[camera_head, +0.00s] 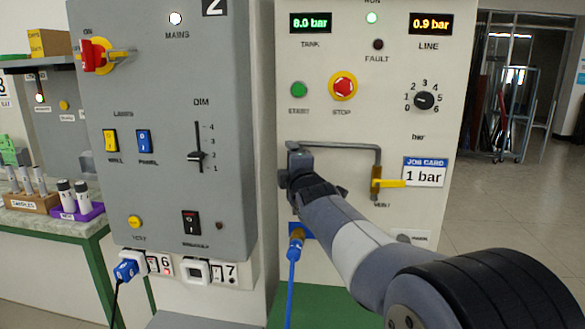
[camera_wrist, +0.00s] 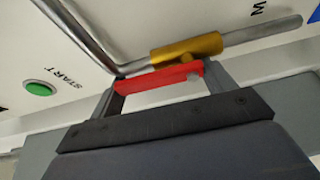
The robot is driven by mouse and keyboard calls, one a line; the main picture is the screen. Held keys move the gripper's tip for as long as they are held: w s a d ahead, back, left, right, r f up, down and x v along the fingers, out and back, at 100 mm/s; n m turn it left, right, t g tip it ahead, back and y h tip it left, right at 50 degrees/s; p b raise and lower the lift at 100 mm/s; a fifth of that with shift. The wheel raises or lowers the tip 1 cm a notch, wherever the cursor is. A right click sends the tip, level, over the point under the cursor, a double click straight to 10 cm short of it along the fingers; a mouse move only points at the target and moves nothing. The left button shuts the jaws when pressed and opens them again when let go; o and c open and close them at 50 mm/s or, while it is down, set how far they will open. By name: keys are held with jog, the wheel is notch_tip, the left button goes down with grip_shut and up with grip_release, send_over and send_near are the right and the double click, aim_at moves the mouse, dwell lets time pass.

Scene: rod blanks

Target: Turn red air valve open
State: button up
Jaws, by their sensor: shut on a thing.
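The red air valve's handle (camera_wrist: 160,79) shows in the wrist view, lying between the two fingers of my gripper (camera_wrist: 163,76), which is shut on it. Beside the handle is the brass valve body (camera_wrist: 187,51), with grey pipe (camera_wrist: 262,34) running off to the right. The red handle looks roughly in line with the brass body. In the head view my gripper (camera_head: 297,168) is at the left end of the pipe (camera_head: 335,146) on the cream panel, and it hides the red valve there.
A yellow-handled valve (camera_head: 389,183) sits on the pipe to the right, near the job card (camera_head: 425,172) reading 1 bar. The line display (camera_head: 431,24) reads 0.9 bar and the tank display (camera_head: 310,23) 8.0 bar. A blue hose (camera_head: 291,275) hangs below my gripper.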

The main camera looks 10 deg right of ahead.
dwell(0.6)
jog(key=o, duration=1.4)
jog(key=shift+a, duration=0.1)
jog(key=s, duration=0.7)
jog(key=s+d+b, duration=0.1)
jog(key=s, duration=0.2)
jog(key=shift+s, duration=0.35)
jog(key=w, duration=0.7)
jog(key=w+a+p, duration=0.1)
jog(key=w, duration=0.2)
jog(key=shift+w, duration=0.4)
